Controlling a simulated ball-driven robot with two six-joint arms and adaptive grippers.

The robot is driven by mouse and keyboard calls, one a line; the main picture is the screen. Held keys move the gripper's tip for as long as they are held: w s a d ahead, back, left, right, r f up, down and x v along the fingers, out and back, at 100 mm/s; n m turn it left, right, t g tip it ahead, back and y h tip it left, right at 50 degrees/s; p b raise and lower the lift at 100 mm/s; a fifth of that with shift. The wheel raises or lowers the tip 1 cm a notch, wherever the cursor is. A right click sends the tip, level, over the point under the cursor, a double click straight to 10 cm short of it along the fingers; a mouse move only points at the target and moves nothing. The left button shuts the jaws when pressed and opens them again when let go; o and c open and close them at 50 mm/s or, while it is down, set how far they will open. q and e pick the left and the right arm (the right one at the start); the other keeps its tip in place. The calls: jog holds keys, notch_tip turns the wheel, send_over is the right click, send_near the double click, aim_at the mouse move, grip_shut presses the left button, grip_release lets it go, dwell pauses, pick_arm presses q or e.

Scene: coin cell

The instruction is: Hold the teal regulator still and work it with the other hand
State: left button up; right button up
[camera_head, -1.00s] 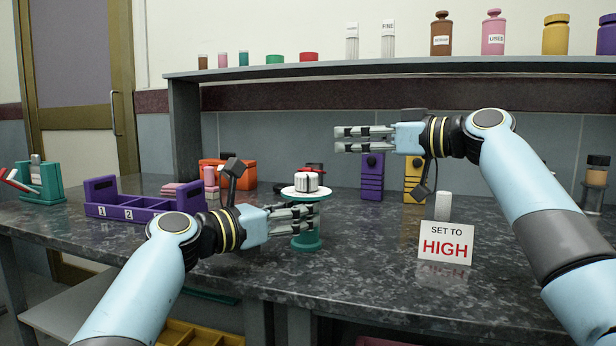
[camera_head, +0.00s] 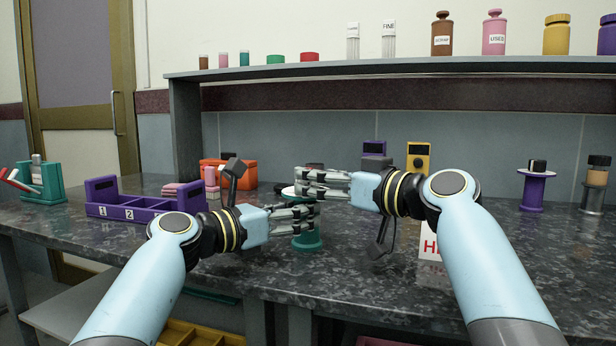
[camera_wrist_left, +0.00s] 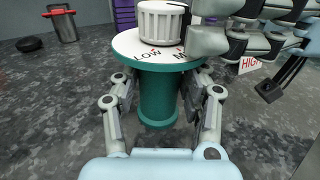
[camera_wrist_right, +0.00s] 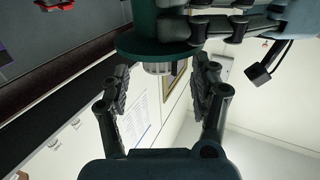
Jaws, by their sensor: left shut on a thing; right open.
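The teal regulator (camera_head: 306,241) stands on the counter. My left gripper (camera_head: 318,217) is shut around its teal column (camera_wrist_left: 160,98). Its white dial plate shows LOW and an M, with a white ribbed knob (camera_wrist_left: 160,22) on top. My right gripper (camera_head: 297,183) is open at knob height and hides most of the knob in the head view. In the right wrist view the knob's end (camera_wrist_right: 158,68) lies between the open fingers, apart from both. A sign (camera_head: 429,246) reading HIGH is partly hidden behind my right arm.
A purple compartment tray (camera_head: 142,212) and an orange box (camera_head: 238,176) stand to the left. A purple spool-like stand (camera_head: 533,190) and a jar (camera_head: 596,178) stand at right. The raised shelf (camera_head: 400,68) runs along the back.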

jog(key=shift+x, duration=1.8)
jog(key=shift+c, duration=0.3)
jog(key=c, duration=1.2)
jog(key=n+g+y, duration=0.2)
jog(key=n+g, duration=0.1)
jog(key=shift+w+d+g+y, duration=0.1)
jog(key=shift+w+g+y, duration=0.05)
jog(key=shift+g+y, duration=0.25)
jog(key=shift+n+g+y, duration=0.8)
jog(key=shift+n+g, duration=0.5)
jog(key=shift+g, duration=0.6)
jog(key=o, duration=1.3)
jog(key=shift+c, duration=0.2)
